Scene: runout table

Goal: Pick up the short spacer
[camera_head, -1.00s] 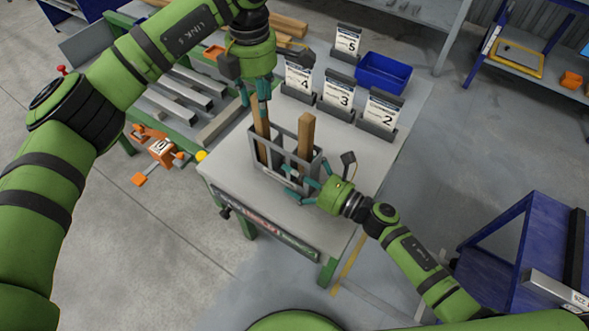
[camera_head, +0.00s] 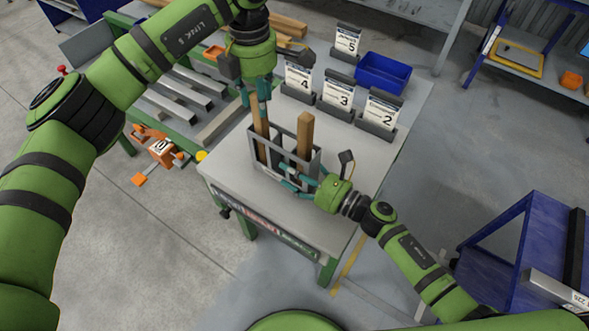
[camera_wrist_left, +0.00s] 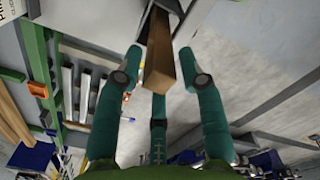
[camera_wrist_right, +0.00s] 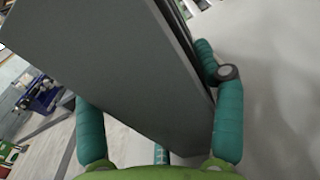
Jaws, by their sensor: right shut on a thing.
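A grey open rack (camera_head: 273,178) stands on the table with two upright wooden pieces in it. The left wooden piece (camera_head: 262,126) rises under my left gripper (camera_head: 258,92). The right wooden piece (camera_head: 304,135) stands free of both grippers. I cannot tell which is the short spacer, as the rack hides their lower ends. My left gripper is open, its fingers on either side of the left piece's top, which also shows in the left wrist view (camera_wrist_left: 160,65) with gaps at both sides. My right gripper (camera_head: 290,180) is shut on the rack's grey wall (camera_wrist_right: 120,70).
Numbered card holders (camera_head: 338,100) and a blue bin (camera_head: 383,72) stand along the table's back. Metal bars lie on a green-framed rack (camera_head: 175,105) at left. The tabletop in front of the rack (camera_head: 250,205) is clear. A blue cart (camera_head: 520,245) stands at right.

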